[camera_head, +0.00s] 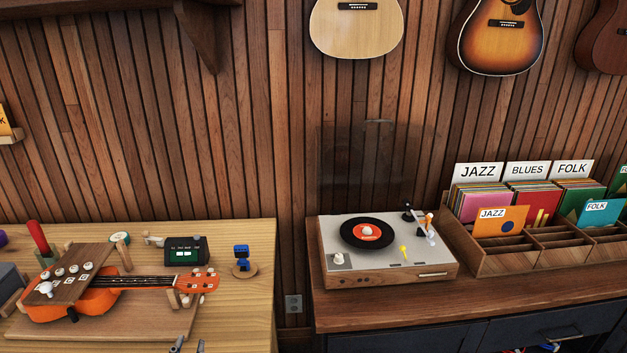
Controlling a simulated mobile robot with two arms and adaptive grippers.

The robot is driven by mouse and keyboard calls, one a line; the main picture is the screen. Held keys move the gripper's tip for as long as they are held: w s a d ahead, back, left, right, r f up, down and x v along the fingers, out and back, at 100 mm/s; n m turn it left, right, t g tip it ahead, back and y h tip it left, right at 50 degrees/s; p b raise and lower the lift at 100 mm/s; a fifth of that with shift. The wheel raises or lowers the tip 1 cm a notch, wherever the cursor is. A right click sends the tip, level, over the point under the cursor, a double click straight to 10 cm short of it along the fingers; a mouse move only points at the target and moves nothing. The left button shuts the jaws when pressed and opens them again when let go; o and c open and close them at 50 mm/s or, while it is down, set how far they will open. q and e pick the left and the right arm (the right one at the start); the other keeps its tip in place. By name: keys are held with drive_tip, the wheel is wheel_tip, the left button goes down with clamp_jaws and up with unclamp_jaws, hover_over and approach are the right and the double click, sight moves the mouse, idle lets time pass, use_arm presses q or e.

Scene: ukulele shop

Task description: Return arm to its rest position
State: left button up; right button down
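My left gripper (188,346) shows only as two dark grey fingertips at the bottom edge, in front of the wooden workbench. The tips are apart with nothing visible between them; the rest of it is cut off by the frame. My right gripper is not in the picture. On the right counter stands a turntable (340,279) with a black record (366,233) with an orange label on it. Its tonearm (430,230) is at the right of the deck, clear of the record. A small yellow piece (404,251) sits on the deck near the record. My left gripper is well left of the turntable.
An orange ukulele (143,281) lies on a wooden cradle on the left bench, near a tuner (187,250) and a small blue item (241,256). A record crate (490,266) stands right of the turntable. A gap separates bench and counter. Guitars (356,28) hang above.

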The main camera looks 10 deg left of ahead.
use_arm(q)
drive_tip(key=s+d+f+g+h, duration=0.3)
drive_tip(key=s+d+f+g, duration=0.2)
drive_tip(key=d+f+g, duration=0.25)
drive_tip(key=s+d+g+h, duration=0.1)
drive_tip(key=s+d+g, duration=0.2)
drive_tip(key=s, duration=0.5)
drive_tip(key=s+d+g, duration=0.3)
drive_tip(key=s, duration=0.4)
wheel_tip(320, 180, down, 26)
drive_tip(key=s+g, duration=0.2)
drive_tip(key=s+a+f+m, duration=0.1)
drive_tip(key=s+a+f, duration=0.1)
drive_tip(key=s+f, duration=1.5)
drive_tip(key=shift+s+a+g, duration=0.3)
drive_tip(key=shift+a+g, duration=0.05)
drive_tip(key=shift+g, duration=0.1)
drive_tip(key=shift+f, duration=0.1)
